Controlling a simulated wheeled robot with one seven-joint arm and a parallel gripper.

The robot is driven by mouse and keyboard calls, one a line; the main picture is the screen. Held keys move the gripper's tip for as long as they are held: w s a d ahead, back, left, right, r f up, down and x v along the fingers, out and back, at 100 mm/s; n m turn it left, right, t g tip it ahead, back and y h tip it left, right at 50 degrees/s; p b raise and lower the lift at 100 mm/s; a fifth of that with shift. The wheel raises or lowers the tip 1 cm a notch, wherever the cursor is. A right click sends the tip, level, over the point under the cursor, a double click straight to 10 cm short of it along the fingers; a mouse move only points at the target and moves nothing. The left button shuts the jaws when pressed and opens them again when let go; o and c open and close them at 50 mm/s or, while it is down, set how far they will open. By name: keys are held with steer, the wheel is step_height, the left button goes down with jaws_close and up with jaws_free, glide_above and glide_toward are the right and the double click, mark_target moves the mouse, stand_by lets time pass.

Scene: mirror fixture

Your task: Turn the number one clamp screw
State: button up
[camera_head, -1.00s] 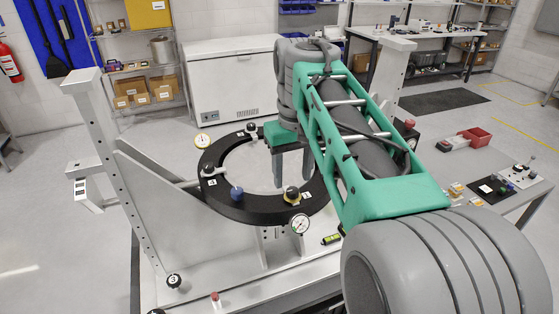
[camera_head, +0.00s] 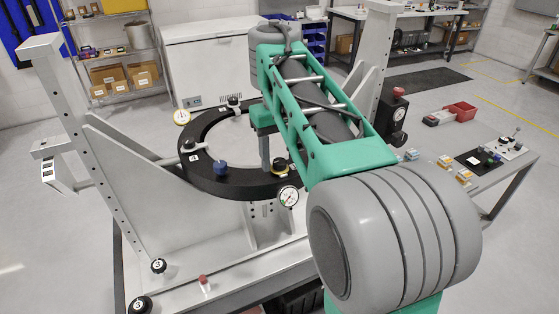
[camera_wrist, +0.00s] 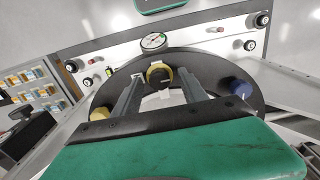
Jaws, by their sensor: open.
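A black ring fixture (camera_head: 228,187) carries several knobs and small white number labels. A black knob with a yellow collar (camera_head: 280,165) sits on its near right side; I cannot read for certain which number belongs to it. It also shows in the wrist view (camera_wrist: 159,74), between the two grey fingers of my gripper (camera_wrist: 160,81). The fingers are apart and empty, and I cannot tell their height above the knob. A blue knob (camera_head: 221,167) is further left on the ring. In the head view my arm hides the ring's right part and most of my gripper.
A round dial gauge (camera_head: 289,196) stands at the ring's near edge, close to the yellow-collared knob. Another gauge (camera_head: 182,117) is at the far left. A tall metal upright (camera_head: 75,110) stands left. A side table (camera_head: 487,178) with small parts is at right.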

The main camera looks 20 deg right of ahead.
jaws_close()
stand_by(0.4)
steer(key=shift+m, duration=0.4)
steer(key=m, duration=0.4)
steer(key=shift+m, duration=0.3)
steer(key=m, duration=0.5)
steer(key=shift+m, duration=0.3)
jaws_free()
stand_by(0.3)
